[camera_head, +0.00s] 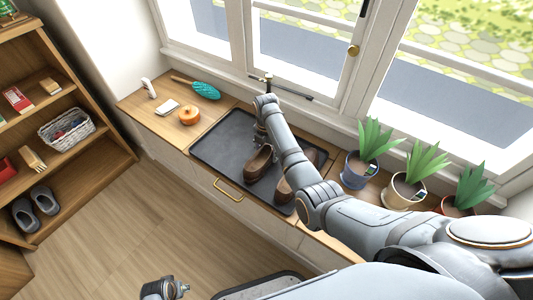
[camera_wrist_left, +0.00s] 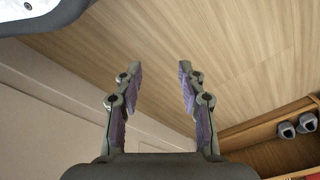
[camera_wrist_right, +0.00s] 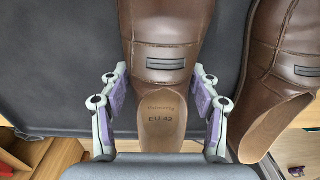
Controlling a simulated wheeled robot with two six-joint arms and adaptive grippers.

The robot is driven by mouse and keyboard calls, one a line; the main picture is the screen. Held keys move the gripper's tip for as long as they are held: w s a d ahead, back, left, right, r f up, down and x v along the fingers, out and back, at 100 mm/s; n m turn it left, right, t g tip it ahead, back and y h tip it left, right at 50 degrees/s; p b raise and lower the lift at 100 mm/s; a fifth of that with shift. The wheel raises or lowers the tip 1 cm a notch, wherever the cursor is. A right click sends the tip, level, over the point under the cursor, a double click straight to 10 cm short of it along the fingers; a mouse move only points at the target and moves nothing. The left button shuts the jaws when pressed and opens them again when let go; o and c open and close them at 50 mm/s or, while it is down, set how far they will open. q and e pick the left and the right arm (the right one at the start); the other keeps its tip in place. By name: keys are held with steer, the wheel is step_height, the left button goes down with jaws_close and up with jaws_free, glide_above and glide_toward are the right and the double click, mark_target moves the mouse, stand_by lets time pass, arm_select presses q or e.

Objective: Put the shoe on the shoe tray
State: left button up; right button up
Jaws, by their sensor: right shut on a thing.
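The dark grey shoe tray (camera_head: 222,140) lies on the wooden bench under the window; it also fills the background of the right wrist view (camera_wrist_right: 60,70). A brown leather shoe (camera_head: 259,164) is over the tray, and my right gripper (camera_wrist_right: 159,72) is shut on its heel end, one finger on each side. Its insole reads EU 42 in the right wrist view (camera_wrist_right: 161,125). I cannot tell whether its sole touches the tray. A second brown shoe (camera_wrist_right: 283,75) is beside it, partly hidden by my right arm in the head view. My left gripper (camera_wrist_left: 160,72) is open and empty above the floor.
Potted plants in blue (camera_head: 356,172) and cream (camera_head: 397,192) pots stand right of the tray. An orange round pot (camera_head: 188,116) and a teal brush (camera_head: 205,90) are left of it. A shelf unit with grey shoes (camera_head: 44,200) stands left. The floor (camera_head: 130,220) is clear.

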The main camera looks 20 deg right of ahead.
steer(key=shift+r, duration=0.15)
steer(key=o, duration=1.8)
steer(key=shift+c, duration=0.2)
arm_select(q)
steer(key=s+a+f+p, duration=0.2)
steer(key=s+f+p, duration=0.1)
steer(key=s+f, duration=0.2)
steer(key=shift+s+f, duration=0.2)
steer(key=shift+f, duration=0.05)
arm_select(e)
step_height(320, 180, up, 12)
steer(key=shift+a, duration=0.1)
